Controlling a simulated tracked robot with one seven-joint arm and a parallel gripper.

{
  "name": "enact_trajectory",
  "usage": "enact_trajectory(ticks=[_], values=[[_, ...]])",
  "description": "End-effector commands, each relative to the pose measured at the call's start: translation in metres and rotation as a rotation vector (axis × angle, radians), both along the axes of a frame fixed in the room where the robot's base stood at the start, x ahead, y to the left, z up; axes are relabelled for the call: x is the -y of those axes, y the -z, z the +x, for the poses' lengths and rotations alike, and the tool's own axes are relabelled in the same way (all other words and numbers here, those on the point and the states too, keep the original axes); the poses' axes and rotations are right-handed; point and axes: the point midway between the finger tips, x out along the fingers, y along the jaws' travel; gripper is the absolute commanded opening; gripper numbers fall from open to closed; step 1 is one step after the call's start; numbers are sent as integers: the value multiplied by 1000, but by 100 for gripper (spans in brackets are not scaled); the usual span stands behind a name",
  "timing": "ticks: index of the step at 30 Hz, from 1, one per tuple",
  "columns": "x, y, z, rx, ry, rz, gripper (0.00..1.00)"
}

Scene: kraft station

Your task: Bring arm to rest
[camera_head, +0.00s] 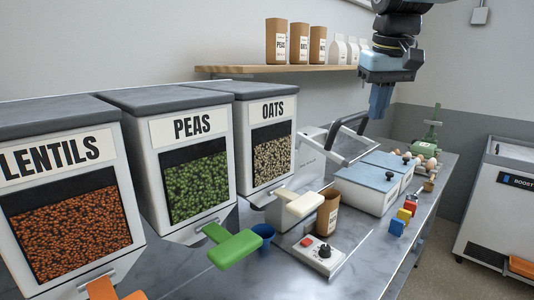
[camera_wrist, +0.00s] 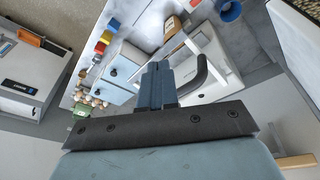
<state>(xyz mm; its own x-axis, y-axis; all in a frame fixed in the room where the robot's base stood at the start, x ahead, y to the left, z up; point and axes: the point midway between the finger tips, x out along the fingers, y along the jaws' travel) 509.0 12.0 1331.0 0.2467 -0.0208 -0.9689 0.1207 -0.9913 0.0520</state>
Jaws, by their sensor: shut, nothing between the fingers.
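My gripper (camera_head: 380,100) hangs from my arm at the upper right in the head view, pointing down. Its blue fingers are together with nothing between them. It is in the air above the far part of the metal counter (camera_head: 360,255), near the black handle (camera_head: 352,128) of a white device. In the wrist view the closed fingers (camera_wrist: 157,82) show in the middle, in front of that device. No held object shows in either view.
Lentils (camera_head: 65,185), peas (camera_head: 190,160) and oats (camera_head: 265,140) dispensers line the left. A shelf (camera_head: 240,70) with bags is on the wall. White boxes with blue lids (camera_head: 372,176) and colored blocks (camera_head: 403,215) stand on the counter. A boost cabinet (camera_head: 495,225) is at right.

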Motion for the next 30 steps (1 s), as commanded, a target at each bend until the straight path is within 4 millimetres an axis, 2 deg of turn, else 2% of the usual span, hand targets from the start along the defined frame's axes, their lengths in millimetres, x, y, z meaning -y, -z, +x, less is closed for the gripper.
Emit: enact_trajectory(ticks=[1, 12, 18, 24, 30], values=[[1, 11, -13, 19, 8, 3, 0], [9, 102, -85, 167, 80, 38, 0], [11, 142, -110, 223, 105, 59, 0], [12, 156, -118, 243, 114, 67, 0], [12, 156, -118, 243, 115, 67, 0]])
